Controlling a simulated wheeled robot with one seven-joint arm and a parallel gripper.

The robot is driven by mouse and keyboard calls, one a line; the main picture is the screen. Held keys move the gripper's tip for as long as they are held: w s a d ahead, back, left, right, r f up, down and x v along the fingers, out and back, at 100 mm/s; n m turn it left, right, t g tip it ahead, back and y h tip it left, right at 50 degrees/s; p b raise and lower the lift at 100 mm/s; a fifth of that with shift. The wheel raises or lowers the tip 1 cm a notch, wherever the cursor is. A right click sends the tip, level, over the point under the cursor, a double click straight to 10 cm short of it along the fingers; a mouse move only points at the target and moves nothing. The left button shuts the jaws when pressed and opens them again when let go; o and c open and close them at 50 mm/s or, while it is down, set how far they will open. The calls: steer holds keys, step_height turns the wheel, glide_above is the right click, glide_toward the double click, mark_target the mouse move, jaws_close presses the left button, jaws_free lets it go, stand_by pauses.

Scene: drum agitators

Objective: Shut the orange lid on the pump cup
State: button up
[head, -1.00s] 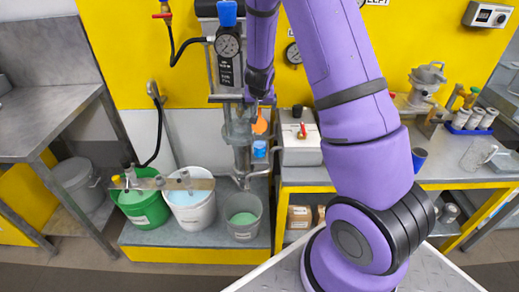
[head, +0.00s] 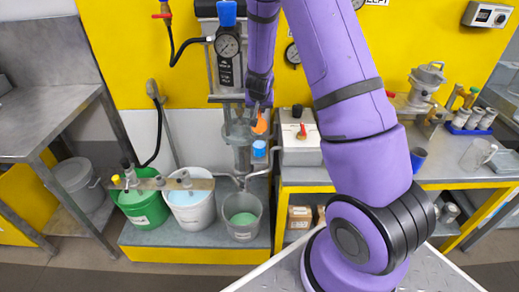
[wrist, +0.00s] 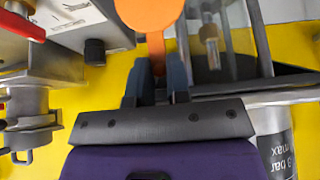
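The orange lid (wrist: 150,12) shows in the wrist view as a round disc with a narrow tab running down between my fingers. My gripper (wrist: 157,75) has its fingers close together on either side of this tab and looks shut on it. In the head view the orange lid (head: 260,123) stands raised at the right side of the grey pump cup (head: 236,129). My gripper (head: 259,103) is just above the lid there, pointing down. The cup's mouth is partly hidden, and the exact contact of the fingers is hard to see.
A grey box with a red switch (head: 301,140) stands close right of the lid. A blue cap (head: 259,148) sits just below it. A pressure gauge (head: 228,46) and pump column rise behind and left. Buckets (head: 192,211) stand on the low platform below.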

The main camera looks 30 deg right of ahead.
stand_by(0.5)
steer(key=shift+s+a+r, duration=0.2)
steer(key=shift+s+a, duration=0.2)
steer(key=shift+s, duration=0.25)
steer(key=shift+s+a+r, duration=0.15)
steer(key=shift+s+a, duration=0.25)
steer(key=shift+s, duration=0.2)
steer(key=shift+s+a, duration=0.2)
steer(key=shift+s+a+f, duration=0.15)
steer(key=shift+s+a, duration=0.5)
steer(key=shift+s, duration=0.45)
steer(key=shift+s+a+f, duration=0.3)
steer(key=shift+s+a, duration=0.1)
steer(key=shift+s, duration=0.15)
steer(key=shift+s+a+f, duration=0.3)
steer(key=shift+s+a, duration=0.1)
steer(key=shift+s, duration=0.15)
